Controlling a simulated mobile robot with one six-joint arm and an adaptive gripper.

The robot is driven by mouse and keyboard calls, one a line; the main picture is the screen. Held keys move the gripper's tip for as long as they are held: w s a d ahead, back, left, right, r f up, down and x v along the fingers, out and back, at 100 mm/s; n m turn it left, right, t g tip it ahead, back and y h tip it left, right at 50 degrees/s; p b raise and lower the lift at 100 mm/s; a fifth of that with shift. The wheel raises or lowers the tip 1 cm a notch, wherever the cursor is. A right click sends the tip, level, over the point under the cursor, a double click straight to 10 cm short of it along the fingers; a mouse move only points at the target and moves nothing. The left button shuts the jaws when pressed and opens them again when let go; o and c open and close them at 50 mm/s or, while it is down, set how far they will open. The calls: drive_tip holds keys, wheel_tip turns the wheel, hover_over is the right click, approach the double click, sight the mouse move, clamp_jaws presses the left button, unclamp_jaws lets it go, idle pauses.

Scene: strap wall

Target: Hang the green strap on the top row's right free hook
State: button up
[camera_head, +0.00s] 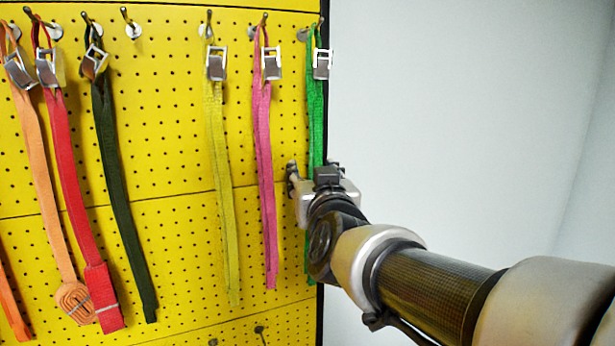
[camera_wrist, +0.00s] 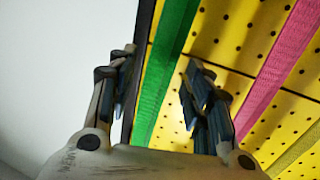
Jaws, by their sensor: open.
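The bright green strap (camera_head: 314,105) hangs by its loop, buckle at the top, from the rightmost top-row hook (camera_head: 321,20), at the board's right edge. In the wrist view the green strap (camera_wrist: 165,65) runs between my finger lines. My gripper (camera_head: 312,178) is open at the strap's middle height; in the wrist view my gripper (camera_wrist: 160,62) has its fingers apart, not closed on the strap. I cannot tell whether the strap is between the fingers or just behind them. My gripper hides part of its lower length. A bare top-row hook (camera_head: 127,18) is left of the yellow strap.
The yellow strap (camera_head: 220,150) and pink strap (camera_head: 262,150) hang left of the green one. Dark green (camera_head: 112,150), red (camera_head: 70,170) and orange (camera_head: 38,160) straps hang further left. A lower hook (camera_head: 260,333) shows below. Right of the yellow pegboard (camera_head: 180,180) is bare wall.

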drive_tip(key=s+d, duration=0.1)
drive_tip(key=s, duration=1)
drive_tip(key=s+d+f+n+g+y+b, duration=0.1)
drive_tip(key=s+f+g+b, duration=0.45)
drive_tip(key=f, duration=0.85)
drive_tip(key=s+d+f+g+b, duration=0.1)
drive_tip(key=s+f+b, duration=0.1)
drive_tip(key=f+b, duration=0.9)
drive_tip(key=s+d+f+m+g+h+b, duration=0.1)
drive_tip(key=s+d+f+g+b, duration=0.1)
drive_tip(key=s+f, duration=0.3)
drive_tip(key=s+d+f+g+h+b, duration=0.1)
drive_tip(key=s+d+f+b, duration=0.3)
drive_tip(key=f, duration=0.9)
drive_tip(key=s+d+f+m+g+h+b, duration=0.1)
drive_tip(key=s+d+f+g+b, duration=0.2)
drive_tip(key=f, duration=0.6)
drive_tip(key=s+d+b, duration=0.1)
drive_tip(key=s, duration=0.1)
drive_tip(key=shift+s+f+m+g+h, duration=0.3)
drive_tip(key=shift+s+f+g, duration=0.05)
drive_tip(key=shift+a, duration=0.1)
drive_tip(key=shift+c, duration=0.6)
